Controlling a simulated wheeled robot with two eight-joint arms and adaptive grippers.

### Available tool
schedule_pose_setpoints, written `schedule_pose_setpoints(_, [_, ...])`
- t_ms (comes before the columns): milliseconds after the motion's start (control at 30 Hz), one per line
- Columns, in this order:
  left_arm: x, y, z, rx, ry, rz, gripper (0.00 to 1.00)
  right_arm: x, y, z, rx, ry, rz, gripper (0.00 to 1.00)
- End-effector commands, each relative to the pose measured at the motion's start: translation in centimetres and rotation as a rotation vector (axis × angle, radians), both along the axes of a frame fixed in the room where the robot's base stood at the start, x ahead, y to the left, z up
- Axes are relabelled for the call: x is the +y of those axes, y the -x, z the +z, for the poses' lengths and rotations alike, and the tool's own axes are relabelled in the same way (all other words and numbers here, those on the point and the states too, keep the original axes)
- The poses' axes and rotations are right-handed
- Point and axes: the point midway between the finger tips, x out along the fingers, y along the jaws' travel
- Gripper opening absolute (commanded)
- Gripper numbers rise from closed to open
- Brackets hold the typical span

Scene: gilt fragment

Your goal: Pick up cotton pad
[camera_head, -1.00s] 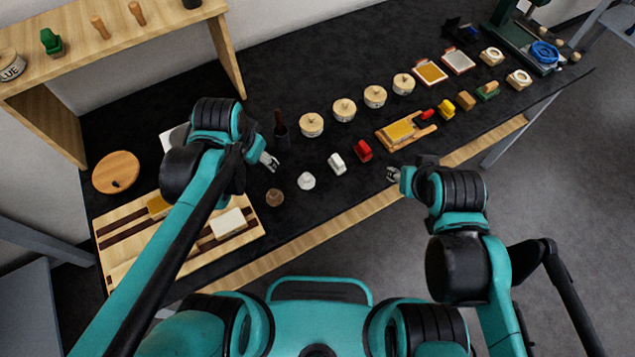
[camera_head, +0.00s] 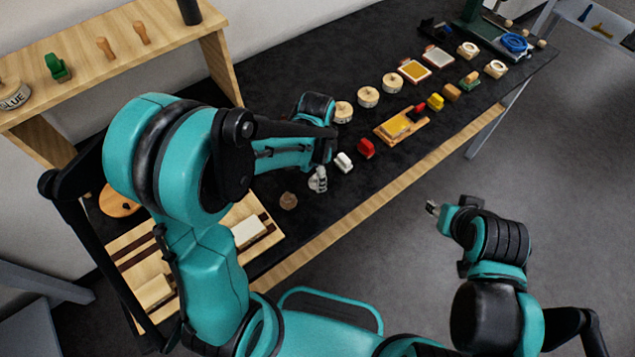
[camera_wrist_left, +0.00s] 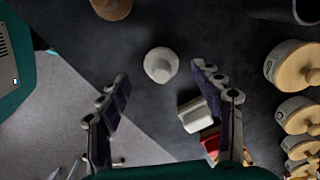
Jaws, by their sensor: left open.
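The cotton pad (camera_wrist_left: 160,65) looks like a small white round piece with a raised knob, on the dark mat in the left wrist view. My left gripper (camera_wrist_left: 160,82) is open, with one finger on each side and the pad just ahead, between the line of the fingertips.
A white block (camera_head: 343,162) and a red block (camera_head: 366,148) stand close to the right of my left gripper. A brown round piece (camera_head: 288,201) lies to its left. Several lidded tins (camera_head: 368,97) line the back. A wooden board (camera_head: 270,228) lies at left.

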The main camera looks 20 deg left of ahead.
Motion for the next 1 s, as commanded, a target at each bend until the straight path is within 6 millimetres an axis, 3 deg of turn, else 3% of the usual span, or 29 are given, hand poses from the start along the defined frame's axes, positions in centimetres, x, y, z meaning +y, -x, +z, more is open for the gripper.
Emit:
schedule_pose_setpoints(33, [0.0,-0.2,-1.3,0.0,0.0,0.0,0.66,0.0,0.0,-0.8,0.0,0.0,0.0,0.4])
schedule_pose_setpoints(167, [0.0,-0.2,-3.0,0.0,0.0,0.001,0.66,0.0,0.0,-1.4,0.0,0.0,0.0,0.4])
schedule_pose_setpoints(400, [0.0,-0.2,-3.2,-0.001,0.0,0.001,0.66,0.0,0.0,-1.3,0.0,0.0,0.0,0.4])
schedule_pose_setpoints(567, [0.0,-0.2,-3.2,-0.001,0.0,0.001,0.26,0.0,0.0,-1.3,0.0,0.0,0.0,0.4])
schedule_pose_setpoints(600, [0.0,-0.2,-3.2,-0.001,0.0,0.001,0.22,0.0,0.0,-1.3,0.0,0.0,0.0,0.4])
schedule_pose_setpoints(1000, [0.0,-0.2,-2.9,-0.001,0.0,0.001,0.22,0.0,0.0,-1.2,0.0,0.0,0.0,0.4])
